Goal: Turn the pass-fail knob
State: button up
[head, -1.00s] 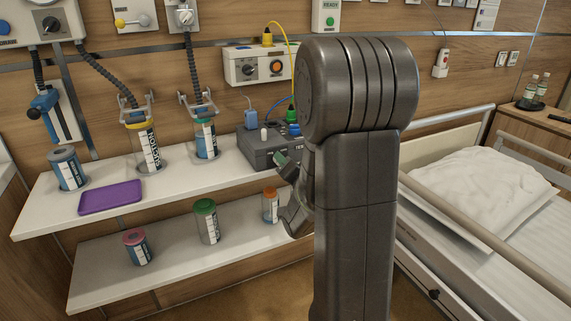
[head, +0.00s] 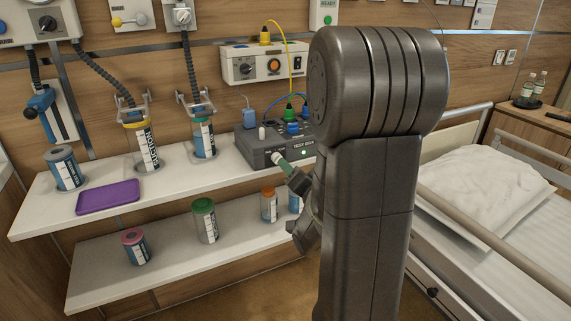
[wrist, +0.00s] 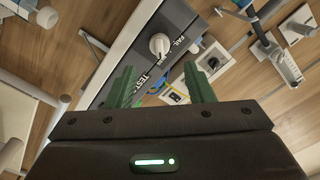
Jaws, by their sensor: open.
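In the wrist view the white pass-fail knob (wrist: 159,44) sits on the dark test box (wrist: 182,17), with the word FAIL beside it. The knob is just beyond and between my gripper's green fingers; a gap shows between them and the knob. My gripper (wrist: 161,68) is open and empty. In the head view the grey test box (head: 250,147) stands at the right end of the upper shelf, and my gripper (head: 288,172) is at its front. My arm hides the box's right part, and I cannot clearly tell the knob from the fingertip there.
Blue and green plugs (head: 290,113) with cables stand on the box. A purple tray (head: 108,197) and several canisters are on the upper shelf (head: 180,180) to the left. Labelled jars stand on the lower shelf (head: 170,255). The bed (head: 500,215) is at right.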

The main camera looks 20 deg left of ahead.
jog(key=v, duration=0.8)
jog(key=x, duration=1.3)
jog(key=shift+w+a, duration=0.2)
jog(key=n+p, duration=0.2)
jog(key=n, duration=0.1)
jog(key=n+p, duration=0.5)
jog(key=p, duration=0.1)
jog(key=shift+s+a+r+n, duration=0.2)
jog(key=shift+r+n, duration=0.15)
jog(key=shift+n, duration=0.05)
jog(key=b, duration=0.2)
send_near(278, 156)
jog(key=shift+v, duration=1.9)
